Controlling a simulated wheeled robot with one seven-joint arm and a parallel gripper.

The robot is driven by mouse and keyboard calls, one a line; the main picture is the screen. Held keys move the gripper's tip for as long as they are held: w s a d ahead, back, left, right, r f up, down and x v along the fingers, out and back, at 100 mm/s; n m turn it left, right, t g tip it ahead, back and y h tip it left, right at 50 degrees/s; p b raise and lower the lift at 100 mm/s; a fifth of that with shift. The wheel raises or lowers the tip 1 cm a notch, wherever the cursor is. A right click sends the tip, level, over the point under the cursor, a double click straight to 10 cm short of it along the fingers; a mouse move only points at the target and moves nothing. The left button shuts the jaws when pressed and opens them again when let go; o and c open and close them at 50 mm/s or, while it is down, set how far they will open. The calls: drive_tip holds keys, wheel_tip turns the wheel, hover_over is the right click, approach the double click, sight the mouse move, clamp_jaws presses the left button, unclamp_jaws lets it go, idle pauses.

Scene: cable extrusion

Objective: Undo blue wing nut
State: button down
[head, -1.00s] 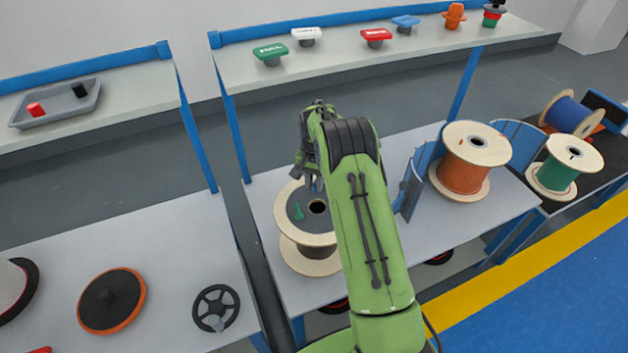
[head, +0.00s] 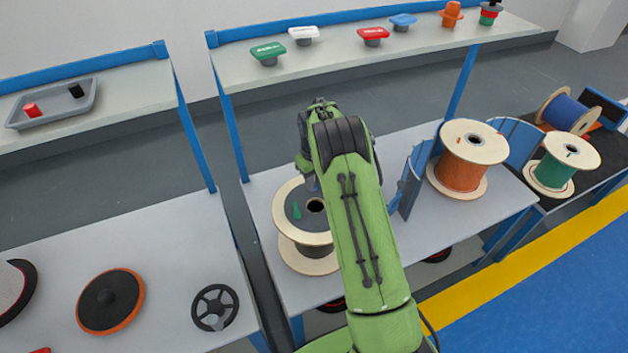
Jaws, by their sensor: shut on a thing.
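My gripper (head: 311,180) points down over the far side of a wooden-flanged reel (head: 288,245) with a dark top on the middle bench. My own arm hides most of the jaws. They are shut, and a small bluish bit at their tips looks like the blue wing nut, though its shape cannot be made out. A green piece (head: 296,211) lies on the reel's dark top, left of its centre hole.
An orange cable reel (head: 468,165) and blue guard plates stand to the right on the bench. A shelf (head: 330,68) with coloured handled knobs runs behind. A black handwheel (head: 215,307) and an orange-rimmed disc (head: 110,302) lie on the left bench.

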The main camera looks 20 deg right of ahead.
drive_tip(key=n, duration=0.4)
drive_tip(key=shift+w+d+n, duration=0.1)
drive_tip(key=shift+n, duration=1.9)
drive_tip(key=shift+d+n+b, duration=0.1)
drive_tip(key=shift+n+b, duration=0.2)
drive_tip(key=c, duration=1.2)
unclamp_jaws()
wheel_tip(320, 180, up, 16)
drive_tip(key=p, duration=0.3)
